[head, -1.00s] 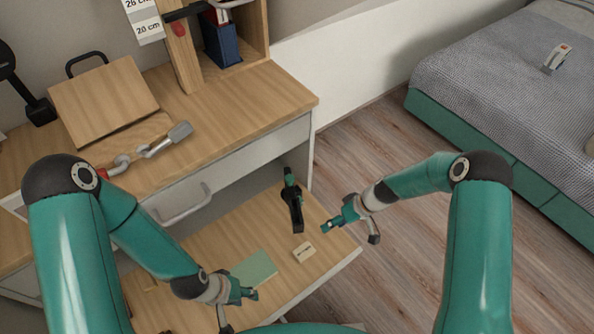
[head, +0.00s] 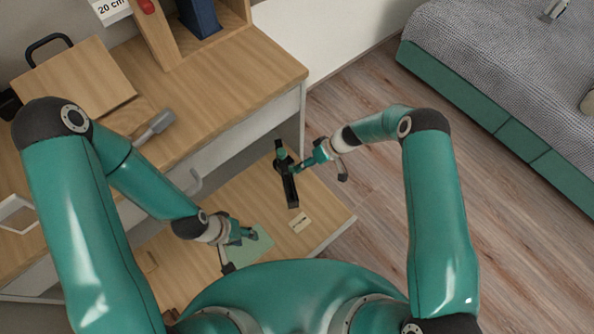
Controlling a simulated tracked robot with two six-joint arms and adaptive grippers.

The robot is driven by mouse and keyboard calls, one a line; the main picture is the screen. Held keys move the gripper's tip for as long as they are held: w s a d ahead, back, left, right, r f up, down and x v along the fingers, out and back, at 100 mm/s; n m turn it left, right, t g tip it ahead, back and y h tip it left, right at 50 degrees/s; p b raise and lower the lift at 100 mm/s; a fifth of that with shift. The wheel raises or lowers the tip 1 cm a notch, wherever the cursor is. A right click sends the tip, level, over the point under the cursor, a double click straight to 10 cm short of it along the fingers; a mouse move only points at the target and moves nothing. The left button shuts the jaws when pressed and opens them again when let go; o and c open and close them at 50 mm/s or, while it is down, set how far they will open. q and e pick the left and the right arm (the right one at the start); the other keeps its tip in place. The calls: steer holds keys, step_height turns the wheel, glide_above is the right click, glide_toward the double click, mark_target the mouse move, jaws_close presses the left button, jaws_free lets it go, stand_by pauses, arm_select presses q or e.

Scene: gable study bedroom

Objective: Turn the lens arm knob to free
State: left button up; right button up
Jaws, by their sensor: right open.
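A black upright piece (head: 290,190) with a teal part (head: 281,158) near its top stands on the low wooden surface. I cannot tell for sure whether this is the lens arm and its knob, or read any setting. My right gripper (head: 301,165) is open, just right of the black piece and close to the teal part; whether they touch is unclear. A red knob (head: 147,6) shows on a wooden post at the top left, away from both grippers. My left gripper (head: 246,236) is over a pale green card (head: 255,246); its jaws are too small to read.
A bed (head: 500,70) is at the right, with bare floor between.

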steer(key=x, duration=0.6)
steer(key=shift+a+f+b, duration=0.25)
steer(key=shift+f+b, duration=0.1)
steer(key=c, duration=1.2)
steer(key=shift+o, duration=0.2)
steer(key=shift+r+t+h+p, duration=0.2)
steer(key=shift+t+h+p, duration=0.1)
steer(key=shift+h+p, duration=0.15)
steer(key=shift+f+t+h, duration=0.1)
steer(key=shift+t+h, duration=0.3)
steer(key=shift+h, duration=0.35)
